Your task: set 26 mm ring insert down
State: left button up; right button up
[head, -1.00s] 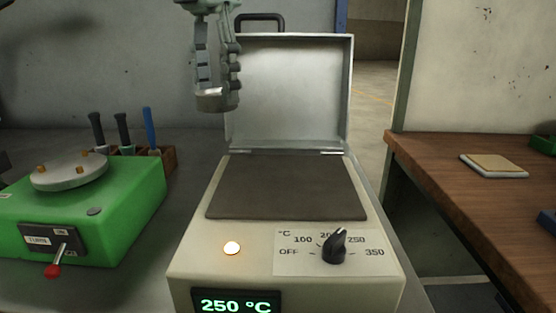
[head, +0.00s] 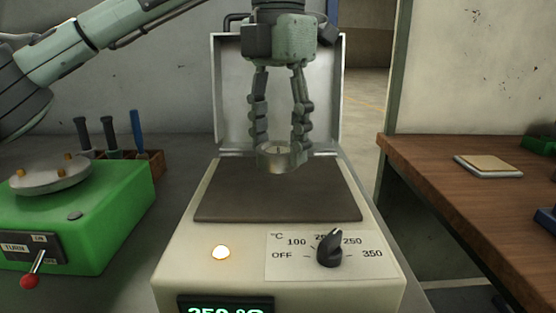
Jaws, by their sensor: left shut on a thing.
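The ring insert (head: 275,154) is a small metal ring held between the fingertips of my left gripper (head: 279,148). The gripper points down and is shut on the ring. The ring hangs over the back part of the dark hot plate (head: 277,200) of the heater, in front of its raised lid (head: 228,95). I cannot tell exactly how high the ring is above the plate. My right gripper is not in view.
The heater's front has a lit lamp (head: 221,252), a dial (head: 329,250) and a partly cut-off display (head: 225,304). A green turntable unit (head: 110,225) with a red-knobbed lever (head: 32,272) stands at left. A wooden bench (head: 440,175) with a pad (head: 489,165) is at right.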

aim_at(278, 147)
pick_arm(q)
notch_tip(278, 147, down, 3)
jog(key=shift+f, duration=0.15)
jog(key=shift+f, duration=0.1)
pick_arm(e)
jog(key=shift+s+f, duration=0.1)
pick_arm(q)
jog(key=o, duration=1.7)
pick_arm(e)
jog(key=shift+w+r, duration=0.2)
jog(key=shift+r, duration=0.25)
pick_arm(q)
notch_tip(278, 147, up, 11)
jog(key=shift+r+p, duration=0.2)
jog(key=shift+p, duration=0.75)
jog(key=shift+r, duration=0.4)
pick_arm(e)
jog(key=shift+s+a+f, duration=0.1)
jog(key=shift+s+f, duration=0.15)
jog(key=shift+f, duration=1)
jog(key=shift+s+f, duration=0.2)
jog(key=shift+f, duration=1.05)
